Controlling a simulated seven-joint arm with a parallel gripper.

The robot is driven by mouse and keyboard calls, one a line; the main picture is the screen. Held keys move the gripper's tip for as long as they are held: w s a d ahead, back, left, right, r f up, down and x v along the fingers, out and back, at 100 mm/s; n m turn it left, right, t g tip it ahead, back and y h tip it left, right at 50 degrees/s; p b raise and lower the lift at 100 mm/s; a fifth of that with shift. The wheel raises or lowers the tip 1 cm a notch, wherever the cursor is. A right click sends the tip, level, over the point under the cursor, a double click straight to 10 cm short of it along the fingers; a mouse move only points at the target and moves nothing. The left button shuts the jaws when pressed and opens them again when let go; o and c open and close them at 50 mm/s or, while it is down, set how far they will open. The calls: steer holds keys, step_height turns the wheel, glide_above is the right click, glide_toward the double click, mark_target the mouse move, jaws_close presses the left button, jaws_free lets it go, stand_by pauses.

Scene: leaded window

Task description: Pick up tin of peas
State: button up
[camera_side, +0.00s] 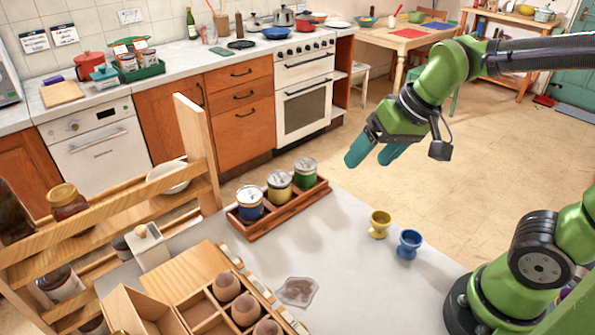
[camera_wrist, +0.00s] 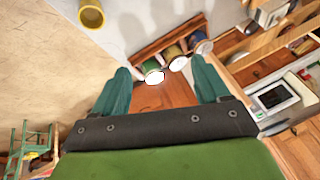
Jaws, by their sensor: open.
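A wooden tray (camera_side: 270,225) on the grey worktop holds a row of three tins. The green tin (camera_side: 304,176) stands at the right end, the yellow tin (camera_side: 279,188) in the middle, and the blue tin (camera_side: 249,206) at the left end. Their labels are too small to read; green may be the peas. My gripper (camera_side: 372,158) is open and empty, raised above and to the right of the tray. In the wrist view the green tin (camera_wrist: 150,65) shows between the fingers (camera_wrist: 160,72), nearer the left one, and apart from both.
A yellow egg cup (camera_side: 380,224) and a blue egg cup (camera_side: 409,243) stand right of the tray. A wooden rack (camera_side: 190,130) rises to its left. Worktop between tray and cups is clear.

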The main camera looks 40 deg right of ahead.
steer(key=w+d+f+g+h, duration=0.15)
steer(key=w+f, duration=0.25)
steer(key=w, duration=0.8)
steer(key=h, duration=0.2)
glide_toward(306, 164)
steer(key=shift+m+t, duration=0.3)
steer(key=shift+t, duration=0.05)
steer(key=x, duration=0.3)
steer(key=s+x, duration=0.1)
steer(key=x, duration=0.1)
steer(key=shift+a+f, duration=0.15)
steer(key=shift+x, duration=3.1)
steer(key=shift+w, duration=0.15)
steer(key=shift+c, duration=0.2)
steer(key=shift+r, duration=0.2)
steer(key=c, duration=0.9)
